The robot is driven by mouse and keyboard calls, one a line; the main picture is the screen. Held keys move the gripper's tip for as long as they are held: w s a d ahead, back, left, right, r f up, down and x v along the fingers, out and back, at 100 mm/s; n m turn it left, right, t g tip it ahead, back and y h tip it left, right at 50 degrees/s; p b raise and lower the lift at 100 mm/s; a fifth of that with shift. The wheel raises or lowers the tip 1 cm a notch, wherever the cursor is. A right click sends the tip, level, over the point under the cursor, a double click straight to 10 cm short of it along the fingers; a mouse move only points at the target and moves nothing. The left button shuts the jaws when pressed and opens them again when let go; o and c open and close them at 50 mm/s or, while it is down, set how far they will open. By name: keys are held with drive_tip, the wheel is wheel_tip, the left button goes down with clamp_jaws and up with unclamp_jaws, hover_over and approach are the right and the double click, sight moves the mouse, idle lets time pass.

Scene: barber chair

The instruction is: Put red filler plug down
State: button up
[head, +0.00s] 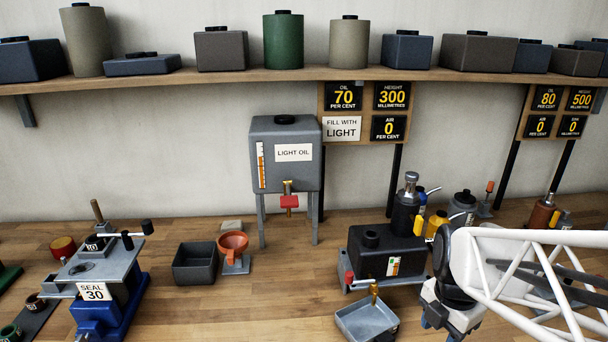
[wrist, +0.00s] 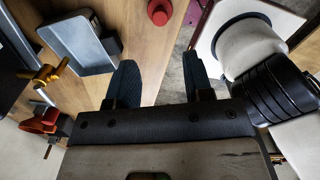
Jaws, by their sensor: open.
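The red filler plug (wrist: 159,12) is a small round red piece with a raised top. In the wrist view it sits on the wooden bench (wrist: 148,50) close to its edge, at the top of the picture. My gripper (wrist: 160,70) is open, with two dark fingers apart and nothing between them. The plug is beyond the fingertips, apart from them. In the head view I cannot make out the plug; my arm and gripper cover the lower right.
A grey tray (head: 367,319) stands under a brass tap (head: 374,291) on a dark tank (head: 386,252), left of my gripper. An orange funnel (head: 233,244) and dark open box (head: 195,264) stand further left. Clear bench lies between box and tray.

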drive_tip(key=s+a+r+m+t, duration=0.2)
drive_tip(key=a+r+m, duration=0.8)
drive_tip(key=m, duration=1.2)
drive_tip(key=shift+s+a+r+m+t, duration=0.15)
drive_tip(key=shift+s+a+m+t, duration=0.15)
drive_tip(key=shift+s, duration=0.2)
